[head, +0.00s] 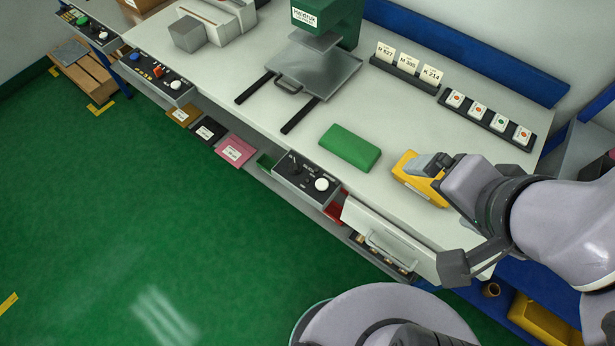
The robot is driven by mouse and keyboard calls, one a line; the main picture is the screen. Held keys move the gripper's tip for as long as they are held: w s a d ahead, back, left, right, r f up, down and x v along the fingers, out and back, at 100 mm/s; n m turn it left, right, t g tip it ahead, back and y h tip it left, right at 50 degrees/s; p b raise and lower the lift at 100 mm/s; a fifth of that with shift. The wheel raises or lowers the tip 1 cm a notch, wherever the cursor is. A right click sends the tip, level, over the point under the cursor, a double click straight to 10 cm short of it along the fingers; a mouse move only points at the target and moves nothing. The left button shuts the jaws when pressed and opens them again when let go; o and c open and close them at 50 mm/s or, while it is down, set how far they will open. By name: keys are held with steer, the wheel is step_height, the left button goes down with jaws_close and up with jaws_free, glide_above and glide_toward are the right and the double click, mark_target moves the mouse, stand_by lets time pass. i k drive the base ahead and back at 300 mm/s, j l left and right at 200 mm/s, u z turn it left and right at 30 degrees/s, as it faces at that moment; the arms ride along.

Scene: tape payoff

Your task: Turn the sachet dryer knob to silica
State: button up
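A dark control panel (306,178) is set into the front edge of the bench near the middle. It carries a black knob (294,165) with small white lettering around it and a round white button (321,184). The lettering is too small to read, so I cannot tell whether this is the sachet dryer knob or which way it points. My gripper (456,226) is at the right, with its fingers spread apart and nothing seen between them. It is well to the right of the panel, close to a yellow device (418,180), and not touching the knob.
Two more control panels (158,80) (91,29) sit further left. A green block (350,148) lies on the bench behind the nearest panel. A green press (329,18) stands at the back. A drawer (388,237) is right of the panel. The green floor in front is clear.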

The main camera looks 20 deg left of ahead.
mark_target(295, 168)
steer(key=j, duration=0.55)
steer(key=k+j, duration=0.15)
steer(key=j, duration=0.9)
steer(key=k, duration=0.05)
